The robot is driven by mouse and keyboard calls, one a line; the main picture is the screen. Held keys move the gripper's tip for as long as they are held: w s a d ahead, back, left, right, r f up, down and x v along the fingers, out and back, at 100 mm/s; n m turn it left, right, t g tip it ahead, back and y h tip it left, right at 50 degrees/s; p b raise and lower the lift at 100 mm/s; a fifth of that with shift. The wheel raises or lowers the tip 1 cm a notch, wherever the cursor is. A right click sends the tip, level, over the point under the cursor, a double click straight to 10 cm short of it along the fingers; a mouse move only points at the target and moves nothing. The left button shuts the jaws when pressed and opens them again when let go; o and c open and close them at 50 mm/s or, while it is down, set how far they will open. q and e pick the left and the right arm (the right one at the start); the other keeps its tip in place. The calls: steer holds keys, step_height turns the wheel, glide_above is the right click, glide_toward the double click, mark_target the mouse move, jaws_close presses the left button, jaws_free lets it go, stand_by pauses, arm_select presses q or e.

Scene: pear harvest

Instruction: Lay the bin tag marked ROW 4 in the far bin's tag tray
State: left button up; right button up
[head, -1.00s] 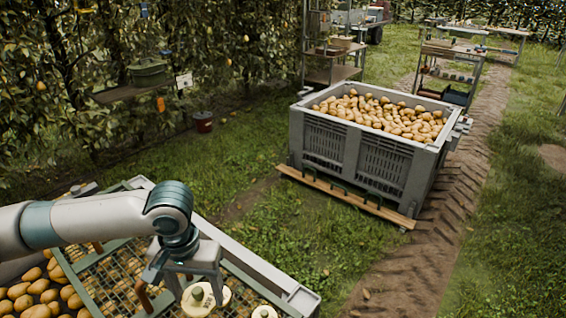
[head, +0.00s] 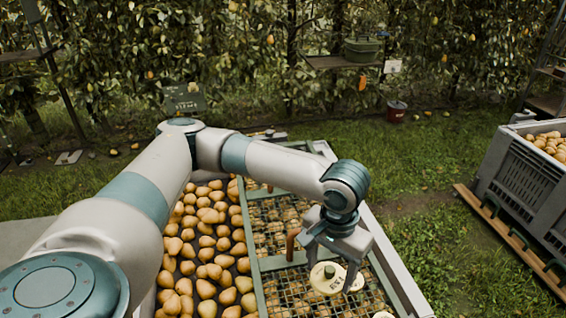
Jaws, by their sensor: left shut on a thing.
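My left gripper (head: 333,270) is shut on the knob of a round cream tag (head: 341,290), above the mesh of the near bin. Dark lettering shows on the tag, but it is too small to read. A second pale disc (head: 383,315) is cut off by the bottom edge. The far bin (head: 520,183), grey and slatted with pears in it, stands at the right and is cut off by the picture edge. I cannot see its tag tray. My right gripper is not in view.
The near bin has a green-framed mesh lid (head: 285,187) over pears, with open pears (head: 205,235) to its left. Grass (head: 430,205) separates the two bins. A wooden skid (head: 512,243) lies along the far bin's base.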

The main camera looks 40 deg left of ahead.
arm_select(q)
steer(key=s+f, duration=0.3)
steer(key=f, duration=0.8)
steer(key=shift+s+f, duration=0.35)
steer(key=shift+s, duration=0.1)
